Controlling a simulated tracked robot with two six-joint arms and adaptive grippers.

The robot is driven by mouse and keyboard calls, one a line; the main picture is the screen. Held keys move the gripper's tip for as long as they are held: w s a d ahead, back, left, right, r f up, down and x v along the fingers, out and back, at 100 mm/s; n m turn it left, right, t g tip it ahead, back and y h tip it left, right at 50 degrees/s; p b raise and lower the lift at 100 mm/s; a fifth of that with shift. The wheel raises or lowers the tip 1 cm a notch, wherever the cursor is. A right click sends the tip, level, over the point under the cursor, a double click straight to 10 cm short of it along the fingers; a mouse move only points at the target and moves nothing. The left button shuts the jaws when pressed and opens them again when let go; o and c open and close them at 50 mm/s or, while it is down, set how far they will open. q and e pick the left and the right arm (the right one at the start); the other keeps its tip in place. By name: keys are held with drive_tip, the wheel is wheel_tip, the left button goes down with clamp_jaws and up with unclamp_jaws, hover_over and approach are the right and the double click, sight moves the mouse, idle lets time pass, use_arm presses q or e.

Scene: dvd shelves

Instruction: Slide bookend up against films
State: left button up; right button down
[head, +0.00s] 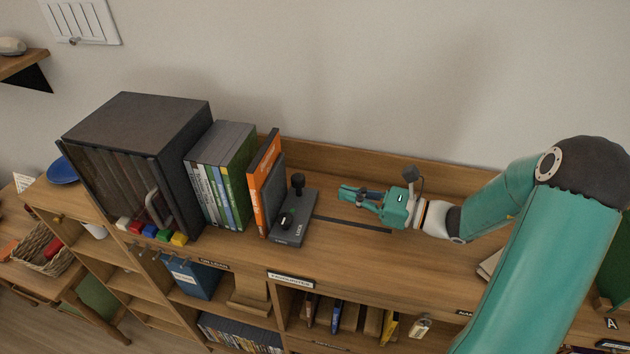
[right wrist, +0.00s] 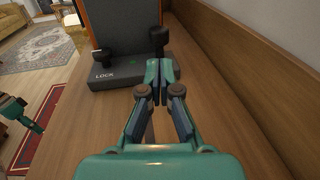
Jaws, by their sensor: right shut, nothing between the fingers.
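The dark grey bookend (head: 293,228) stands on the shelf top, with an upright plate, a black knob and a low base marked LOCK. It also shows in the right wrist view (right wrist: 108,76). An orange case (head: 259,200) stands against the left side of its plate. The films (head: 222,178), several grey, white, blue and green cases, stand further left, with a gap before the orange case. My right gripper (head: 342,195) is shut and empty, right of the bookend. Its fingertips (right wrist: 157,97) point at the base. My left gripper seems to show at the right wrist view's left edge, its jaws unclear.
A dark slot (head: 352,222) runs along the shelf top right of the bookend. A large black box (head: 140,125) stands left of the films. Small coloured blocks (head: 150,231) lie along the front edge. A raised wooden back edge (head: 330,155) borders the wall side.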

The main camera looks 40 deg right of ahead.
sight(292, 196)
drive_tip(key=p+x, duration=0.2)
drive_tip(key=x, duration=0.5)
drive_tip(key=shift+w+a, duration=0.25)
drive_tip(key=shift+a, duration=0.05)
use_arm(q)
wheel_tip(292, 196, up, 2)
drive_tip(key=shift+s+r, duration=0.1)
drive_tip(key=shift+r, duration=0.1)
drive_tip(key=shift+f, duration=0.1)
